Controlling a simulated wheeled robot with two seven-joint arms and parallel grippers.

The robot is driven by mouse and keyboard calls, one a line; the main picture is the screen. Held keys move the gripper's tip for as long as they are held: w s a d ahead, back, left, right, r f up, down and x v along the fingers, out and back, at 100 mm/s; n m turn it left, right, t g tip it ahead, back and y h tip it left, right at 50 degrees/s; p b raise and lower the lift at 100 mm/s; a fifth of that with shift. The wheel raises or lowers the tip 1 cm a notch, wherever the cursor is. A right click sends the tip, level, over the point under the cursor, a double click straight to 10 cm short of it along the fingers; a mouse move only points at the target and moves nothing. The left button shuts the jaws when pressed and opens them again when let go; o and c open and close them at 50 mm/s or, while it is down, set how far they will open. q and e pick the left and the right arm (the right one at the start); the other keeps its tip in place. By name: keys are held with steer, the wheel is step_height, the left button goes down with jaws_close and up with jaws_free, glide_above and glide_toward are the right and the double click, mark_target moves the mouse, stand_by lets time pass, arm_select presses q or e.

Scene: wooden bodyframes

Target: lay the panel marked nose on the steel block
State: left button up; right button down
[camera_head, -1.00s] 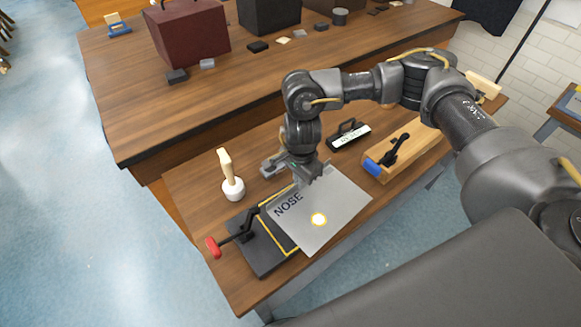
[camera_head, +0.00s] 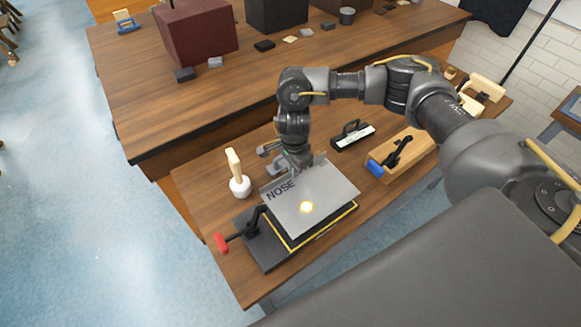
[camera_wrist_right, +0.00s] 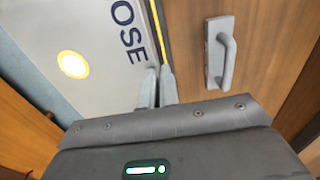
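The panel marked NOSE (camera_head: 322,195) is a flat grey sheet with a bright round spot. My right gripper (camera_head: 304,166) is shut on its far edge; in the right wrist view the two fingers (camera_wrist_right: 157,87) close together at the edge beside the lettering, next to the panel (camera_wrist_right: 90,25). The dark steel block (camera_head: 262,252) with a yellow outline lies under the panel, which hides most of it. The outline shows along the near and right sides. I cannot tell whether the panel touches the block. My left gripper is not in view.
A red-handled clamp (camera_head: 222,241) stands at the block's left edge. A black-handled tool (camera_head: 353,135) and a wooden block with a clamp (camera_head: 405,152) lie to the right. A grey handle (camera_wrist_right: 226,55) shows in the right wrist view.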

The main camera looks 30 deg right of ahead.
mark_target(292, 181)
steer(key=shift+f+b, duration=2.15)
steer(key=shift+f, duration=0.6)
steer(key=shift+f+b, duration=0.45)
steer(key=shift+b, duration=0.05)
steer(key=shift+a, duration=0.2)
steer(key=shift+f+b, duration=0.2)
steer(key=shift+b, duration=0.35)
steer(key=c, duration=1)
jaws_free()
steer(key=shift+c, duration=0.2)
steer(key=shift+r, duration=0.2)
